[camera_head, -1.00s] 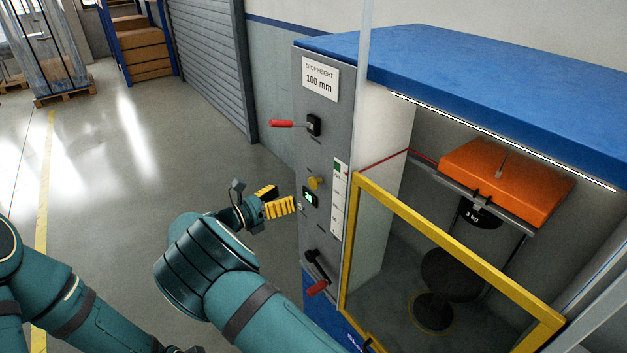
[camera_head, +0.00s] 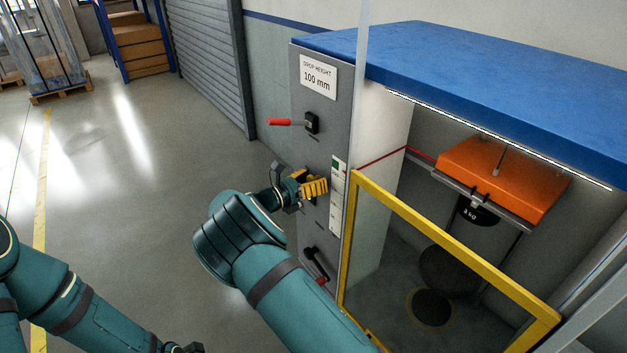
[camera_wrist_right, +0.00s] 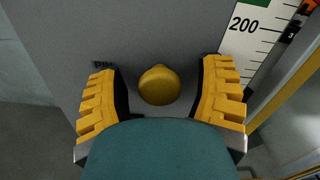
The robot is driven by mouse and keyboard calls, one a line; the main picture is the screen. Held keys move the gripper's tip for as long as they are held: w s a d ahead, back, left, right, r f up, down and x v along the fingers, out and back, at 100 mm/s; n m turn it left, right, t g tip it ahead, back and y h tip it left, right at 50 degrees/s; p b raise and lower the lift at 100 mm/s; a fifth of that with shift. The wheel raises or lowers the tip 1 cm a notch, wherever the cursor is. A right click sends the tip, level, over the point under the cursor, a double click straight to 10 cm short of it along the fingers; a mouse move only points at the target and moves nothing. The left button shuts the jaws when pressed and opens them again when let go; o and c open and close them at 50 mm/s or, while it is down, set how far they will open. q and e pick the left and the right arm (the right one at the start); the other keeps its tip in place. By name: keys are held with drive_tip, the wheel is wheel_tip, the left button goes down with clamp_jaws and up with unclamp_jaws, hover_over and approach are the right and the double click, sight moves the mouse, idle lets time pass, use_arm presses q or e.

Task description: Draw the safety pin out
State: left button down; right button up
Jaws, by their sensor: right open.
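The safety pin's round yellow knob (camera_wrist_right: 160,85) sticks out of the grey panel in the right wrist view, with a partly covered "PIN" label to its left. My right gripper (camera_wrist_right: 163,98) is open, with one yellow-padded finger on each side of the knob and a gap to it on both sides. In the head view my right gripper (camera_head: 312,188) is at the panel face and mostly hides the knob. My left arm (camera_head: 75,310) hangs at the lower left; its fingers are out of the picture.
The grey panel (camera_head: 330,130) carries a red-handled lever (camera_head: 280,122) above and a black crank (camera_head: 315,262) below. A white scale (camera_head: 336,200) is just right of the gripper. A yellow-framed guard (camera_head: 450,240) fronts the bay with an orange block (camera_head: 500,180).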

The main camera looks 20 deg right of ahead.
clamp_jaws()
drive_tip(key=v, duration=0.7)
drive_tip(key=shift+a+p, duration=0.15)
drive_tip(key=shift+p, duration=0.3)
drive_tip(key=shift+c, duration=0.8)
unclamp_jaws()
drive_tip(key=shift+o, duration=0.6)
drive_tip(key=shift+s+a, duration=0.1)
drive_tip(key=shift+a, duration=0.05)
